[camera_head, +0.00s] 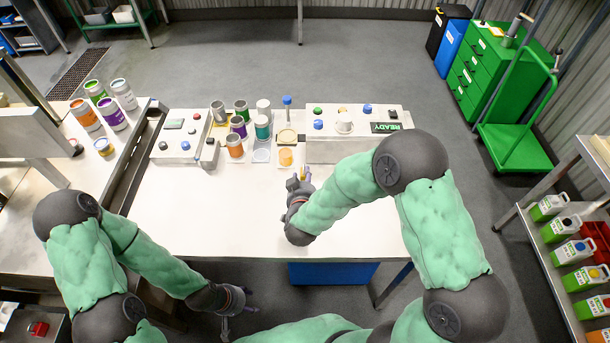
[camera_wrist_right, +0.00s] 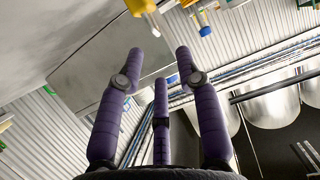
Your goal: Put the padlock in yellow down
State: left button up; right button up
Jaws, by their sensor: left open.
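My right gripper (camera_head: 301,180) is over the middle of the white table, in front of the row of cans. In the right wrist view its three purple fingers (camera_wrist_right: 158,66) stand apart with nothing seen between them. A small yellow piece (camera_head: 308,173) shows right by its fingertips in the head view; it is too small to tell if it is the padlock. A yellow-gold object (camera_wrist_right: 141,6) is cut off at the top of the wrist view, beyond the fingertips. My left gripper (camera_head: 243,301) is open and empty, low in front of the table's near edge.
Several cans stand at the table's back, an orange-banded one (camera_head: 234,146) among them. A yellow-orange cup (camera_head: 286,157) stands in front of them. The white tabletop (camera_head: 215,215) is clear at the front left.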

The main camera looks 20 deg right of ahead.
aim_at(304, 176)
jog(key=shift+f+b+x, duration=0.2)
jog(key=shift+b+x, duration=0.6)
jog(key=shift+x, duration=2.4)
jog(key=shift+s, duration=0.1)
grip_shut()
jog(key=shift+r, duration=0.1)
